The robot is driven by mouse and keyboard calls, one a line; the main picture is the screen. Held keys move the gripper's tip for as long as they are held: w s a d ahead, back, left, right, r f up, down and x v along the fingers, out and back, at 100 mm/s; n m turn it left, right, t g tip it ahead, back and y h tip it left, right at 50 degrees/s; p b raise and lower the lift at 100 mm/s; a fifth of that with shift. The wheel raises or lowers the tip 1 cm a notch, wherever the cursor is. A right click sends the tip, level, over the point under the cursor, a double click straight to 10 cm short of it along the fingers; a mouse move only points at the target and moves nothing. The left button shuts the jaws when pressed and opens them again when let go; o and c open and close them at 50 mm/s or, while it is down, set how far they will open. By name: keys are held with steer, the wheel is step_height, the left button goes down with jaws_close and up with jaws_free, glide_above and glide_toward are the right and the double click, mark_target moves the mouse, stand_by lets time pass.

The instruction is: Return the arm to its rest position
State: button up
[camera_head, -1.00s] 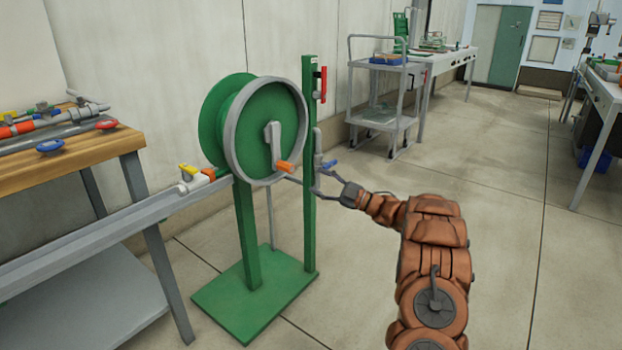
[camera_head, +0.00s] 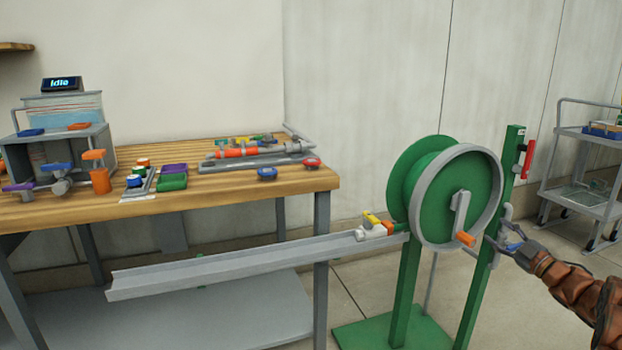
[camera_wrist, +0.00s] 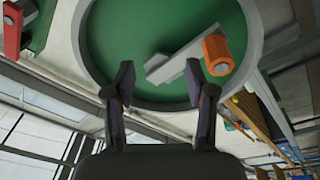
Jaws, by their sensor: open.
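My gripper (camera_head: 503,238) is at the right in the head view, beside the green post of the hose reel stand. In the wrist view my gripper (camera_wrist: 160,82) has its two fingers spread with nothing between them. The green reel (camera_head: 455,195) with its grey rim and orange crank knob (camera_head: 465,239) stands just left of the gripper. In the wrist view the reel (camera_wrist: 120,40) and the orange knob (camera_wrist: 217,55) lie beyond the fingertips. A blue part shows at the gripper; whether they touch I cannot tell. My arm reaches in from the lower right.
A wooden workbench (camera_head: 230,185) with pipes, valves and small parts fills the left. A grey trough (camera_head: 250,266) runs from it to the reel. A red handle (camera_head: 528,158) is on the post. A grey cart (camera_head: 583,180) stands at the right.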

step_height(320, 180, up, 13)
steer(key=w+a+m+g+h+p, duration=0.1)
steer(key=w+m+h+p, duration=0.2)
steer(key=m+h+p, duration=0.4)
steer(key=s+a+r+m+g+h+p, duration=0.3)
steer(key=s+a+r+g+h+p, duration=0.2)
steer(key=s+r+p, duration=0.2)
steer(key=s+a+r+m+g+y+p, duration=0.1)
steer(key=s+a+g+p, duration=0.3)
steer(key=s+a, duration=0.6)
steer(key=s+a+r+m+g+y+p, duration=0.1)
steer(key=s+a+g+p, duration=0.4)
steer(key=s, duration=1.7)
steer(key=s+a+r+m+g+y+p, duration=0.1)
steer(key=s+a+r+g+y+p, duration=0.2)
steer(key=s+a, duration=1.2)
steer(key=s+g+p, duration=0.1)
steer(key=g+p, duration=0.1)
steer(key=p, duration=0.3)
steer(key=shift+s+r, duration=0.15)
steer(key=shift+s, duration=0.25)
